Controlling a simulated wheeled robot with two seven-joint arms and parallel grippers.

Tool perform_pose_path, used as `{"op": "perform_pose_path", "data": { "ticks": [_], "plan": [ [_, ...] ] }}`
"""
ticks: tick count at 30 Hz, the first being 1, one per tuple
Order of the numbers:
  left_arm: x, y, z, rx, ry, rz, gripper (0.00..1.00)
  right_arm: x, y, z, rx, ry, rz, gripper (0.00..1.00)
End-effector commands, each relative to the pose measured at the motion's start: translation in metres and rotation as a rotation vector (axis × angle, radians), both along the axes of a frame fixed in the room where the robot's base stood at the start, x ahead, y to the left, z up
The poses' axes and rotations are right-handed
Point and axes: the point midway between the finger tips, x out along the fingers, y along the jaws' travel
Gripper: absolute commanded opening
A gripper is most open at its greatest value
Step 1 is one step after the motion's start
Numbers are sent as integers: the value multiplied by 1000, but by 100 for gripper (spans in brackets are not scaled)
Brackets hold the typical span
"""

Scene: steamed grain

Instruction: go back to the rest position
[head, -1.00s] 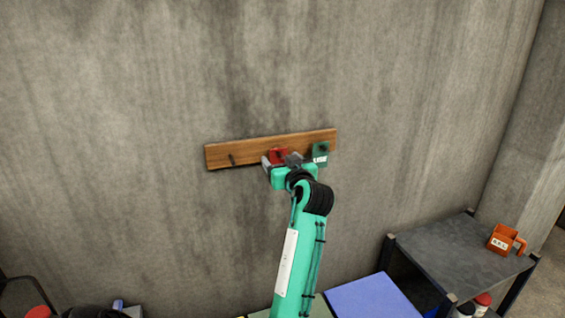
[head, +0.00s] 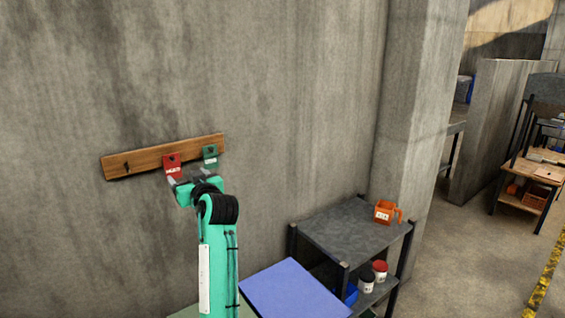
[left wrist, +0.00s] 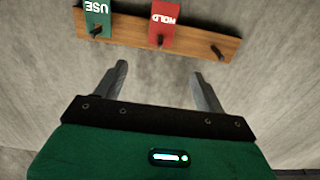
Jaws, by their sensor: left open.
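My left gripper (head: 196,177) is open and empty, just in front of the wall and below a wooden board. It also shows in the left wrist view (left wrist: 160,78), with its two fingers spread apart. The board (head: 140,162) is fixed to the wall. A red HOLD tag (head: 172,161) hangs on a peg of the board, and a green USE tag (head: 210,154) hangs to its right. In the left wrist view the red tag (left wrist: 163,22) and green tag (left wrist: 97,15) appear upside down, apart from the fingers. My right gripper is not in view.
A dark shelf unit (head: 350,228) stands at the right with an orange scoop-like container (head: 384,212) on top. Two small jars sit on its lower shelf. A blue flat surface (head: 290,288) lies beside it. Open floor and another shelf (head: 530,180) are farther right.

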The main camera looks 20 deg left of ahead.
Motion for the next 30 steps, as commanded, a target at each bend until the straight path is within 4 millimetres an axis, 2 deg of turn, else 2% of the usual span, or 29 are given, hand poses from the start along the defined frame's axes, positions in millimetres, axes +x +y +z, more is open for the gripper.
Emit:
{"op": "perform_pose_path", "data": {
  "ticks": [5, 8, 11, 14, 20, 26, 30],
  "plan": [
    [-1, -1, -4, -2, 8, -4, 72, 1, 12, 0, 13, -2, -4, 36],
    [-3, -8, -21, -10, 42, -28, 72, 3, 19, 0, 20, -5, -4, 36],
    [-10, -23, -54, -31, 108, -78, 72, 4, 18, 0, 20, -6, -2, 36],
    [-22, -45, -96, -62, 200, -149, 72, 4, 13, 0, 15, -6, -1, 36],
    [-57, -96, -179, -138, 403, -311, 72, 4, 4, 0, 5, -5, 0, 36],
    [-112, -154, -257, -231, 626, -493, 72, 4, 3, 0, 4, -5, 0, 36],
    [-163, -198, -303, -306, 789, -630, 72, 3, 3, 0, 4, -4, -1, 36]
  ]
}}
